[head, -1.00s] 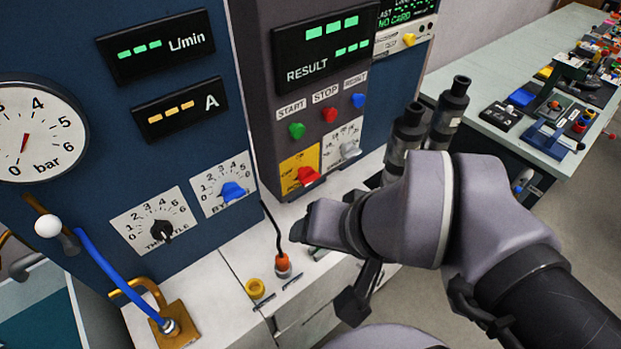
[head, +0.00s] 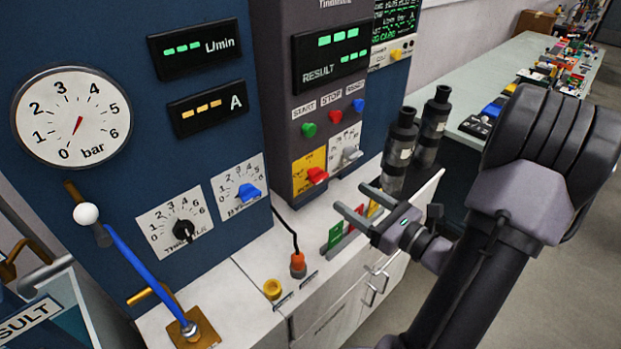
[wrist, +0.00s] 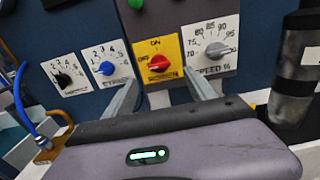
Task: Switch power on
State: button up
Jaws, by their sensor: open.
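The red power switch (head: 317,175) is a rotary knob on a yellow plate (head: 299,172), low on the grey panel. In the wrist view the red knob (wrist: 158,63) sits on its yellow plate with ON above and OFF at its left, a little beyond and between my fingers. My gripper (head: 352,202) is open and empty, its fingers pointing toward the panel. It is apart from the knob, to its lower right in the head view. The wrist view also shows both fingers of my gripper (wrist: 165,95).
A grey speed knob (head: 350,154) is right of the switch. Green, red and blue buttons (head: 331,115) are above. Dark cylinders (head: 400,150) stand close to the right. An orange plug (head: 297,263) with a black cable stands on the white counter (head: 245,285). Blue and black knobs are left.

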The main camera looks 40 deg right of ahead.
aim_at(323, 179)
jog(key=w, duration=0.3)
jog(key=w+b, duration=0.1)
jog(key=w, duration=0.3)
jog(key=w+a, duration=0.1)
jog(key=w, duration=0.3)
jog(key=shift+w, duration=0.15)
jog(key=c, duration=1.4)
